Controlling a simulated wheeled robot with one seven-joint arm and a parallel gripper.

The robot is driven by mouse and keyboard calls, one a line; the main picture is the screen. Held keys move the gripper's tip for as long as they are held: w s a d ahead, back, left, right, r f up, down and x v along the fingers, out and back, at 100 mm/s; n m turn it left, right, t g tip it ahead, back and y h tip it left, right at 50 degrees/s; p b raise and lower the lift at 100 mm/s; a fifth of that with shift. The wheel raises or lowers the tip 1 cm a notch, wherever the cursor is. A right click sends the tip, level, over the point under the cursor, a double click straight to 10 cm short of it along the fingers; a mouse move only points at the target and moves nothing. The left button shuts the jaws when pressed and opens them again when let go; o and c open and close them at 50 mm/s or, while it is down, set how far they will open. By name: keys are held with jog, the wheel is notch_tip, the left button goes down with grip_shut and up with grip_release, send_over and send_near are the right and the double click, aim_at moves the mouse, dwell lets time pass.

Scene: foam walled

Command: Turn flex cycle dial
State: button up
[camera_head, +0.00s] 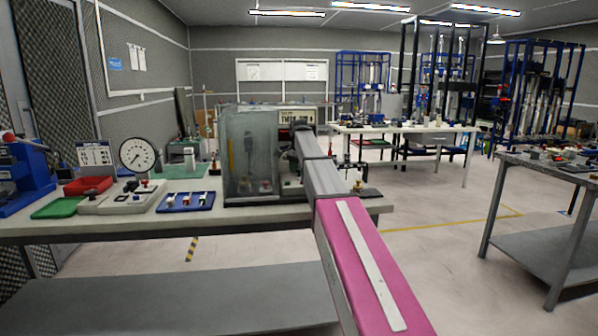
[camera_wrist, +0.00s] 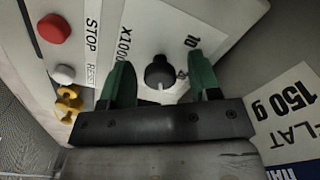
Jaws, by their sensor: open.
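The dial (camera_wrist: 158,71) is a round black knob with a light pointer mark, on a pale panel (camera_wrist: 150,27) in the wrist view. Labels "X1000" and "10" are printed beside it. My gripper (camera_wrist: 160,62) is open, with one green finger on each side of the dial. Gaps show between the dial and both fingers; I cannot tell how deep the fingers reach. In the head view the machine (camera_head: 297,117) with a clear enclosure stands on the bench. My arm hides the dial and gripper there.
A red button (camera_wrist: 54,28) by "STOP", a white button (camera_wrist: 65,73) by "RESET" and a yellow part (camera_wrist: 69,101) lie left of the fingers. A "150 g" card (camera_wrist: 285,105) is at right. The clear enclosure (camera_head: 249,152) stands left of my arm.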

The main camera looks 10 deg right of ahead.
jog(key=c, duration=0.9)
jog(key=shift+c, duration=0.2)
jog(key=shift+n, duration=0.3)
jog(key=n, duration=0.8)
jog(key=shift+n, duration=0.4)
jog(key=n, duration=1)
jog(key=shift+n, duration=2.3)
